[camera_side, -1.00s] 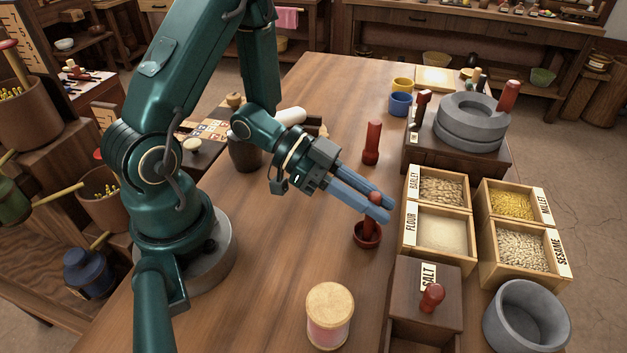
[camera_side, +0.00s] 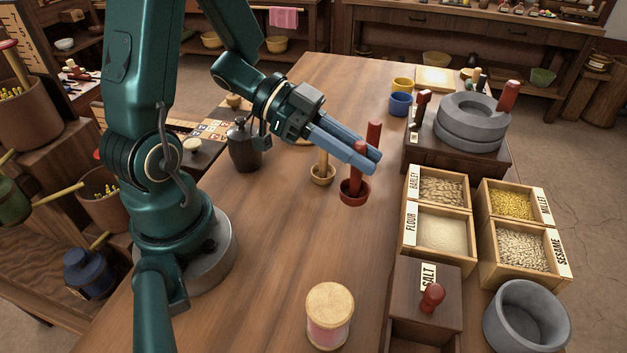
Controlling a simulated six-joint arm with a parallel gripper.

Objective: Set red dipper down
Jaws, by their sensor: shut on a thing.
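The red dipper (camera_side: 354,192) is a small dark red cup with an upright handle. My gripper (camera_side: 369,161) is shut on the handle, with its blue fingers to either side of it near the top. The cup hangs upright below the fingers, over the middle of the wooden table (camera_side: 300,250). I cannot tell whether its bottom touches the table. Part of the handle is hidden by the fingers.
A pale wooden dipper (camera_side: 323,175) stands close left of the red cup. A red peg (camera_side: 374,132) stands just behind my fingers. A dark jar (camera_side: 243,147) stands further left. Grain boxes (camera_side: 402,240) line the right. Table in front is clear up to a lidded pink jar (camera_side: 329,322).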

